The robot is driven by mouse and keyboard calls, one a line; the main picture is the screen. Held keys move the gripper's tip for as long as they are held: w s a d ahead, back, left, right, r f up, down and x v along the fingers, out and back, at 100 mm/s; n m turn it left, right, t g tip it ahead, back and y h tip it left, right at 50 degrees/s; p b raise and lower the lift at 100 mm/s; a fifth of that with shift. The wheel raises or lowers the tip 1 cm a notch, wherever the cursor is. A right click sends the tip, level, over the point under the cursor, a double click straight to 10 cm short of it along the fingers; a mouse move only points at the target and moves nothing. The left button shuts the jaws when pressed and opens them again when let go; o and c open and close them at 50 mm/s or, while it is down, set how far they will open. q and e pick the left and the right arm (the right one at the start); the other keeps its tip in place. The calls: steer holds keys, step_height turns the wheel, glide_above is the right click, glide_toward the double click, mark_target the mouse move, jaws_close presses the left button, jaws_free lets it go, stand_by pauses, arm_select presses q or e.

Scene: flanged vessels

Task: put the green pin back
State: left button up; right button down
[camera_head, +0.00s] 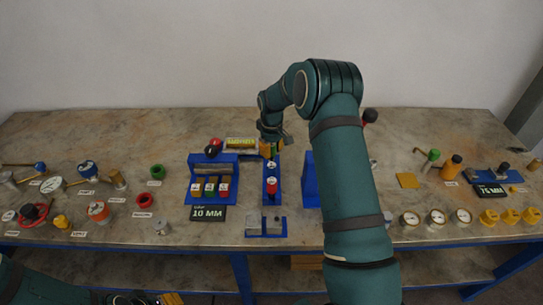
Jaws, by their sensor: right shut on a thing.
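My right gripper (272,150) points down over the back middle of the bench. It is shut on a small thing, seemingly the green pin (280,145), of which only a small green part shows. Most of it is hidden by the fingers. Just below in the picture is a narrow blue stand (271,198) with red-topped pieces. To its left is a blue rack (196,165) with several coloured, white-labelled pieces and a "10 MM" plate (208,214). My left gripper (165,299) shows only partly at the bottom edge, away from the bench top; its jaws are unclear.
A blue upright block (310,180) stands close right of the narrow stand. A grey-and-blue fixture (265,227) lies in front. Flanged parts, valves and gauges (437,217) crowd both sides. A green ring (157,172) and red ring (144,199) lie at left. My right arm hides part of the bench.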

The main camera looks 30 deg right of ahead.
mark_target(272, 157)
step_height(272, 157, down, 3)
steer(key=shift+w+r, duration=0.1)
steer(key=shift+r, duration=0.05)
steer(key=shift+r, duration=0.1)
steer(key=shift+f+b, duration=0.45)
steer(key=shift+f, duration=0.05)
steer(key=c, duration=0.8)
jaws_free()
steer(key=shift+r, duration=0.15)
